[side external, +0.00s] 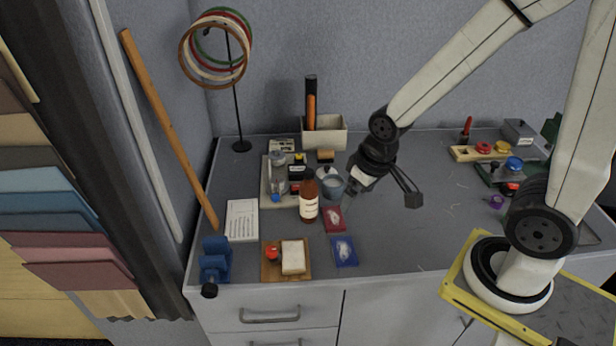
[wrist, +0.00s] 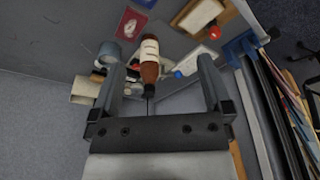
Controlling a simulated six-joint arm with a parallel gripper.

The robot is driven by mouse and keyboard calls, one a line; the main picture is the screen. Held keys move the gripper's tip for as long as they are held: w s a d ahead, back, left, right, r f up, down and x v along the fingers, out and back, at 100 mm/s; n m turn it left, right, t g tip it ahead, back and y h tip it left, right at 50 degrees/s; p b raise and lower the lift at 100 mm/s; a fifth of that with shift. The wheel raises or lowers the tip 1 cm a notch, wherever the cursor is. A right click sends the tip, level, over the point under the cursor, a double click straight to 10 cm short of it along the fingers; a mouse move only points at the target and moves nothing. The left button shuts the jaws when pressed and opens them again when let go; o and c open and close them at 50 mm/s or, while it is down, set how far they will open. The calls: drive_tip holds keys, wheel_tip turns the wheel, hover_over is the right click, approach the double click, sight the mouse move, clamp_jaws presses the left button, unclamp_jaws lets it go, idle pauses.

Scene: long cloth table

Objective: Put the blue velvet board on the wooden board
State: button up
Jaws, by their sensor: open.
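The blue velvet board (side external: 344,251) is a small dark blue panel with a silvery item on it. It lies flat near the table's front edge in the side view and is partly cut off at the top of the wrist view (wrist: 145,3). The wooden board (side external: 271,273) lies to its left, bearing a red round thing and a white block; it also shows in the wrist view (wrist: 183,22). My gripper (side external: 387,196) is open and empty, raised above the table, behind and right of the blue board. Its two fingers are spread in the wrist view (wrist: 157,80).
A red panel (side external: 334,218) lies just behind the blue board. A brown bottle (side external: 308,203) and a grey-blue cup (side external: 332,186) stand close by. Blue items (side external: 215,262) stand at the left front. The table's middle right is clear.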

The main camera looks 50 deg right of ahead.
sight(342, 242)
drive_tip(key=shift+w+d+f+m+g, duration=0.5)
drive_tip(key=shift+w+f+m, duration=0.35)
drive_tip(key=shift+f+m, duration=0.9)
drive_tip(key=shift+w+d+f+m+g, duration=0.45)
drive_tip(key=shift+w+f+m, duration=0.4)
drive_tip(key=shift+f, duration=1.6)
drive_tip(key=shift+w+d+f+m+g, duration=0.35)
drive_tip(key=shift+w+d+f+m, duration=0.35)
drive_tip(key=shift+f+m, duration=1.05)
drive_tip(key=shift+w+a+f+n, duration=0.1)
drive_tip(key=shift+a+f+n, duration=0.05)
drive_tip(key=shift+f+n, duration=0.2)
drive_tip(key=shift+f, duration=1.25)
drive_tip(key=shift+f, duration=0.1)
drive_tip(key=shift+f, duration=2.5)
drive_tip(key=c, duration=1.1)
drive_tip(key=shift+r, duration=0.15)
